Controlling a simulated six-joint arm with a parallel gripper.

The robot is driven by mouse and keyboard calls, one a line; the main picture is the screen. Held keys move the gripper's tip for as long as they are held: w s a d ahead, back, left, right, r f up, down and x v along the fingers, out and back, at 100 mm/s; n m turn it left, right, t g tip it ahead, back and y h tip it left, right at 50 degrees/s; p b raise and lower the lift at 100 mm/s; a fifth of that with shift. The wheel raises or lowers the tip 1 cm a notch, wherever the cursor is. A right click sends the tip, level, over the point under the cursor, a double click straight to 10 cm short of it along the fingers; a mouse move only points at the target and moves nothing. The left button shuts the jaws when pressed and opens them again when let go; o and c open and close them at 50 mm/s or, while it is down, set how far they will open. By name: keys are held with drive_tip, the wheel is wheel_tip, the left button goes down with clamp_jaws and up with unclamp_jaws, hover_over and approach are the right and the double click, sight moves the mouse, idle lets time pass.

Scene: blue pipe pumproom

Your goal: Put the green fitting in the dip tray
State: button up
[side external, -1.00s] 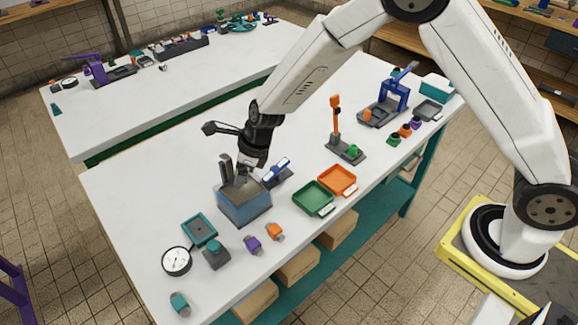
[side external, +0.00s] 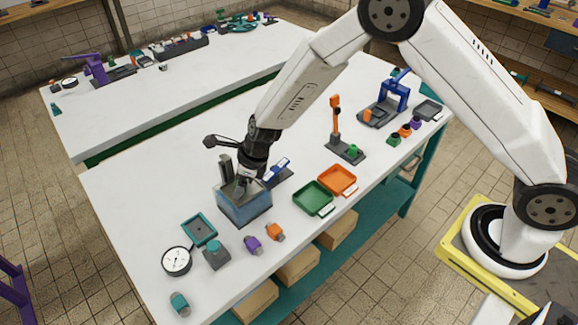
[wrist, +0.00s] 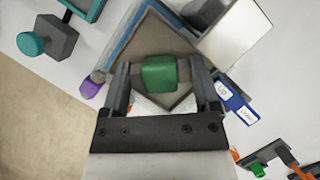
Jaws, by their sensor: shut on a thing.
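The green fitting (wrist: 160,73) shows between the two dark fingers of my gripper (wrist: 159,66) in the wrist view. My gripper is shut on it. The blue-walled, open-topped box (side external: 245,210) stands under my gripper (side external: 243,182) and looks like the dip tray; its grey inside (wrist: 150,38) surrounds the fitting in the wrist view. In the side view my fingertips are at or just inside the box opening, and the fitting is hidden there. I cannot tell whether the fitting touches the box floor.
A blue lever (side external: 277,170) with UP and DOWN labels stands beside the box, close to my right finger. A grey upright (side external: 226,168) rises at its back. Green (side external: 312,197) and orange (side external: 338,180) trays lie right. Purple (side external: 253,245) and orange (side external: 275,231) fittings lie in front.

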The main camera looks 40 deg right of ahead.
drive_tip(key=shift+f, duration=0.15)
drive_tip(key=o, duration=1.2)
drive_tip(key=shift+o, duration=0.2)
drive_tip(key=shift+r, duration=0.2)
drive_tip(key=v, duration=1.2)
